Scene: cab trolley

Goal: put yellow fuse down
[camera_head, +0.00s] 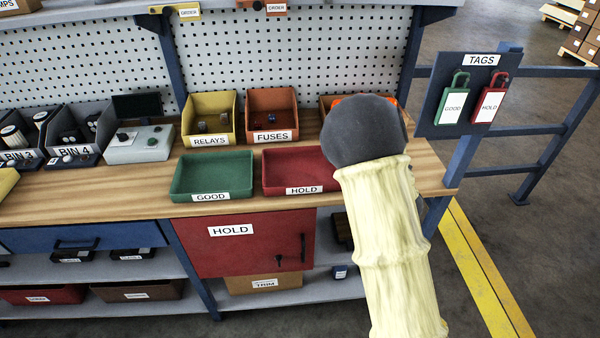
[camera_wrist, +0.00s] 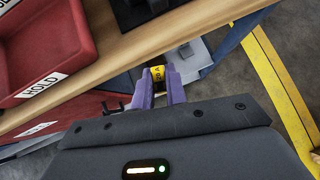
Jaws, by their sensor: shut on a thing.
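In the wrist view my gripper (camera_wrist: 159,87) has purple fingers shut on the yellow fuse (camera_wrist: 158,73), a small yellow piece with dark marks. It appears in front of the bench's wooden front edge, near the right end. In the head view my pale arm and its dark end hide the gripper and the fuse. The orange FUSES bin (camera_head: 272,117) stands on the bench to the left of my arm, with small items in it.
The green GOOD tray (camera_head: 212,177) and red HOLD tray (camera_head: 300,170) lie on the bench (camera_head: 120,182). The yellow RELAYS bin (camera_head: 209,119) stands beside the FUSES bin. A blue rail (camera_head: 535,131) and tag board (camera_head: 467,95) stand at the right.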

